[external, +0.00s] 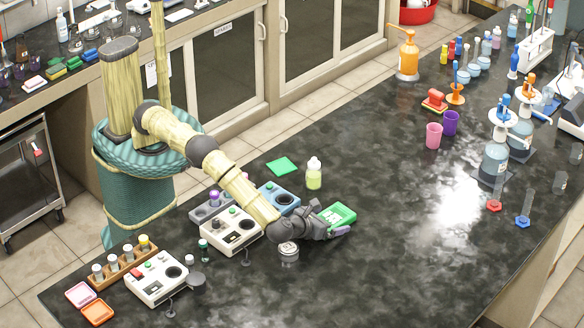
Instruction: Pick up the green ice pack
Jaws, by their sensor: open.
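The green ice pack (341,213) lies on the dark bench top, in the middle of the external view. It is a small bright green block with pale marks on its face. My gripper (340,228) is low over the bench at the pack's near side, with its fingers close around or beside it. The jaws are open; whether a finger touches the pack I cannot tell. Part of the pack's near left side is hidden by my gripper. A flat green square (283,166) also lies on the bench, farther back and to the left.
A bottle with yellow-green liquid (314,175) stands behind my gripper. A white instrument box (232,231) and a blue one (279,199) stand to its left, under my arm. A small metal container (289,253) is just in front. The bench to the right is clear up to the pink cup (433,136).

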